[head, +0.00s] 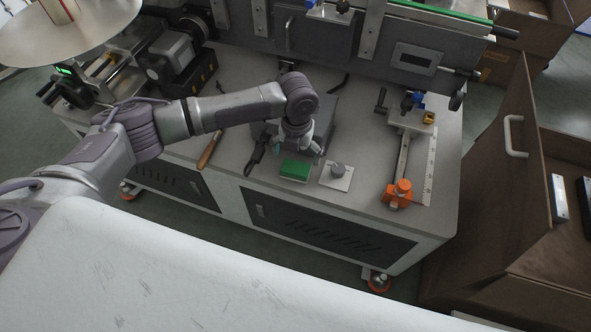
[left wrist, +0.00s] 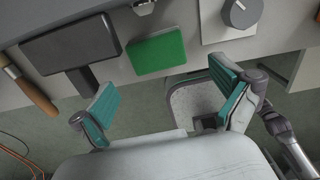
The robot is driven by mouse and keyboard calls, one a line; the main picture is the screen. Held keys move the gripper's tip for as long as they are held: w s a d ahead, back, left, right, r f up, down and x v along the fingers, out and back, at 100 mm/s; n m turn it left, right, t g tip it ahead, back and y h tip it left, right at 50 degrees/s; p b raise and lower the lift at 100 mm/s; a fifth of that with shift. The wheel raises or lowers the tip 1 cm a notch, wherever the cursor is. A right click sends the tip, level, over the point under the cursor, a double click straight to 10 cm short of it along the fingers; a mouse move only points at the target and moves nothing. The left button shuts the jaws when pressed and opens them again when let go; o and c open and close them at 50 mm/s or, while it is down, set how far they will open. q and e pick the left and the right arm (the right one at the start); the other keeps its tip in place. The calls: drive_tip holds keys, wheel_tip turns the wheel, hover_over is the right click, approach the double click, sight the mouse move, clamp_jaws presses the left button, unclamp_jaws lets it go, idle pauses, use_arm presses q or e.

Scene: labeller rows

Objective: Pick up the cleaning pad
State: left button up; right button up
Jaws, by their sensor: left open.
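The cleaning pad appears to be the green block (head: 295,169) with a pale lower edge, lying flat on the grey worktop near its front edge. In the left wrist view the green pad (left wrist: 157,53) lies beyond my fingertips, roughly between them from left to right. My left gripper (head: 298,151) is just behind and above the pad in the head view. Its teal-lined fingers (left wrist: 161,76) are spread apart with nothing between them. I cannot tell the exact height above the pad. My right gripper is in neither view.
A dark tool (head: 256,156) lies left of the pad, and a wooden-handled tool (head: 210,149) farther left. A white plate with a grey knob (head: 337,170) sits close on the right. An orange-ended slide (head: 399,190) stands farther right. The worktop (head: 370,195) is bare between them.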

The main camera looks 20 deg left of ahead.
sight(295, 167)
use_arm(q)
drive_tip(key=f, duration=0.6)
drive_tip(key=shift+w+a+f, duration=0.2)
drive_tip(key=c, duration=0.8)
